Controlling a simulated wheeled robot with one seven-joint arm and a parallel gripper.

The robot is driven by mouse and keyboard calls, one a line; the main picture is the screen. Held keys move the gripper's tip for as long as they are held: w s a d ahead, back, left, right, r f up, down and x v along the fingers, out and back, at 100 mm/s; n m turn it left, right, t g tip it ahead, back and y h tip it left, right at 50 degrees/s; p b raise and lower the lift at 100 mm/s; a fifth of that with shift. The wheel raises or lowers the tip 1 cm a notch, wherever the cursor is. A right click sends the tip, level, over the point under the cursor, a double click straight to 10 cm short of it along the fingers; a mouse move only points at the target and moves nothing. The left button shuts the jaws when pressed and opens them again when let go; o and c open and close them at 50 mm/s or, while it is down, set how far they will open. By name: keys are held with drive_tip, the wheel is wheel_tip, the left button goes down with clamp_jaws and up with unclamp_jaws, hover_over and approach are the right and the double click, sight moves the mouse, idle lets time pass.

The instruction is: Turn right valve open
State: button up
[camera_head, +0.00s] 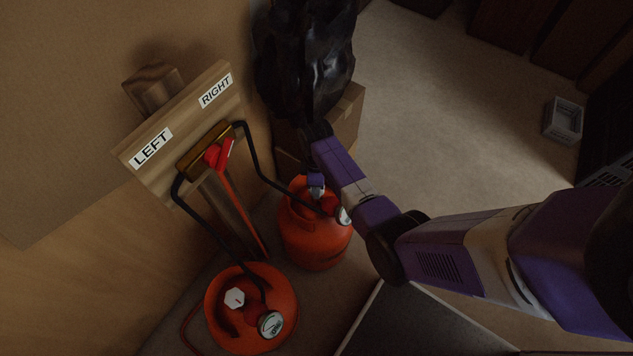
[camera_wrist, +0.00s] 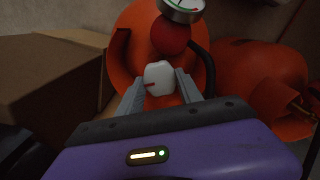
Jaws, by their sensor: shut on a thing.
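The right gas cylinder (camera_head: 312,246) is orange and stands on the floor below the RIGHT label (camera_head: 215,90). My gripper (camera_head: 316,190) reaches down to its top. In the wrist view its valve knob (camera_wrist: 158,75) is white with a red mark, and my gripper's fingers (camera_wrist: 160,88) are shut on it from both sides. A dark red regulator (camera_wrist: 168,37) and a gauge (camera_wrist: 180,8) sit just beyond the knob. In the head view my gripper hides the knob. The left cylinder (camera_head: 283,290) has a white hexagonal knob (camera_head: 234,298), untouched.
A wooden board (camera_head: 183,110) carries a brass changeover block with a red lever (camera_head: 222,155). Black hoses (camera_head: 255,155) run from it to both cylinders. A black bag (camera_head: 305,60) rests on a cardboard box (camera_head: 348,115) behind the right cylinder. Open floor (camera_head: 440,120) lies to the right.

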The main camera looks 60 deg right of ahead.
drive_tip(key=shift+a, duration=0.1)
idle(0.3)
drive_tip(key=o, duration=1.4)
drive_tip(key=shift+c, duration=0.2)
drive_tip(key=shift+r+p, duration=0.45)
drive_tip(key=shift+r, duration=3.5)
